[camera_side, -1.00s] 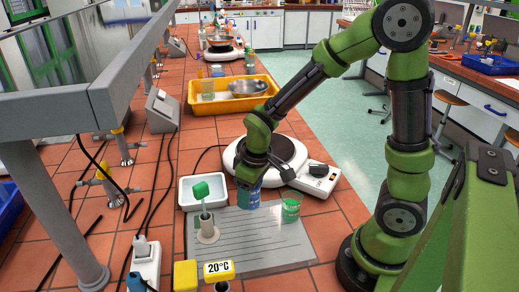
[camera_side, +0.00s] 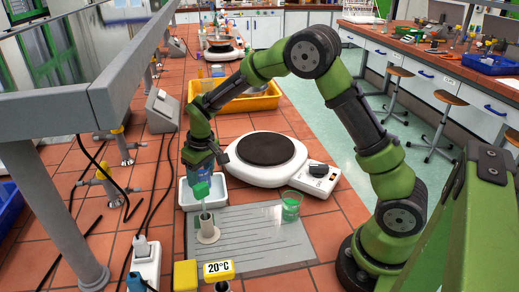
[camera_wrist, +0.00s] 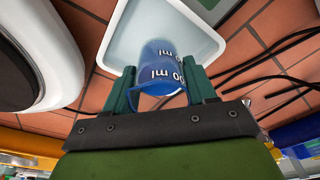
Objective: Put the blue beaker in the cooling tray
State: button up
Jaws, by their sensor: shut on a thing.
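The blue beaker (camera_wrist: 162,80) is held between the fingers of my gripper (camera_wrist: 163,95), with its white volume marks showing. I cannot tell whether the beaker's base touches the tray floor.
A hotplate (camera_side: 265,150) is to the right. A yellow tray (camera_side: 262,101) lies behind.

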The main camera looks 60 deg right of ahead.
jog(key=shift+w+f, duration=0.1)
jog(key=shift+w, duration=0.2)
jog(key=shift+f, duration=1.65)
jog(key=shift+f, duration=0.15)
jog(key=o, duration=1.1)
